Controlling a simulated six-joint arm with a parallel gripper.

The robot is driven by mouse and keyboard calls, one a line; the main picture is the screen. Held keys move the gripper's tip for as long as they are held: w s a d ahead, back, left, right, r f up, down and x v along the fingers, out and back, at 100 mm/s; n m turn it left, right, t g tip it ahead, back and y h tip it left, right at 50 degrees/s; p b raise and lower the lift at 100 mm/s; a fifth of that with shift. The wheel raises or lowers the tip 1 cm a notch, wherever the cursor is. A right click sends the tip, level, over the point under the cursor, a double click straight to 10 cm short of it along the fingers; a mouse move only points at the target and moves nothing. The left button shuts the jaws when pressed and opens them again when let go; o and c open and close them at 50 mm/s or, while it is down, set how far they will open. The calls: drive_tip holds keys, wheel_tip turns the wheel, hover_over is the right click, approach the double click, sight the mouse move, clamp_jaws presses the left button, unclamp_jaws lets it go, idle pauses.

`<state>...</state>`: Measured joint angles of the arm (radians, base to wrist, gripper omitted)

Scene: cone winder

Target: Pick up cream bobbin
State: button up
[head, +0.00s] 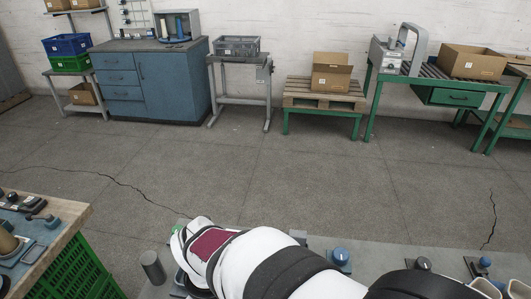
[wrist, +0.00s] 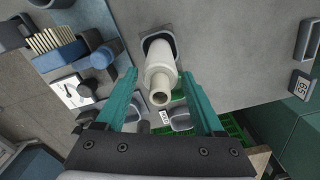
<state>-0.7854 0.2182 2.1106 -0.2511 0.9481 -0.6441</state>
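The cream bobbin (wrist: 160,74) shows in the wrist view, seen end-on with its narrower end and hole toward the camera. Its far end is at a dark-rimmed rounded holder (wrist: 152,40) on the grey surface. My gripper (wrist: 159,78) has two teal fingers, spread apart, one on each side of the bobbin. A gap shows between each finger and the bobbin, so it looks open and empty. How far the fingertips reach along the bobbin is hard to tell. In the head view my arm covers this spot, and I cannot make out the bobbin there.
In the wrist view, a blue block (wrist: 60,56), a slatted rack (wrist: 48,38) and a white plate with a black knob (wrist: 74,90) lie left. In the head view, a dark cylinder (head: 153,268) stands beside my arm.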

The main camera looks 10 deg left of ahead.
drive_tip(key=c, duration=0.9)
drive_tip(key=shift+r, duration=0.5)
wheel_tip(320, 180, up, 3)
drive_tip(key=shift+r, duration=0.1)
drive_tip(key=w+d+r, duration=0.1)
drive_tip(key=d+r, duration=0.2)
drive_tip(key=r, duration=0.1)
drive_tip(key=w+d+r, duration=0.1)
drive_tip(key=d+r, duration=0.7)
drive_tip(key=r, duration=0.1)
drive_tip(key=shift+w+d, duration=0.15)
drive_tip(key=shift+w, duration=0.25)
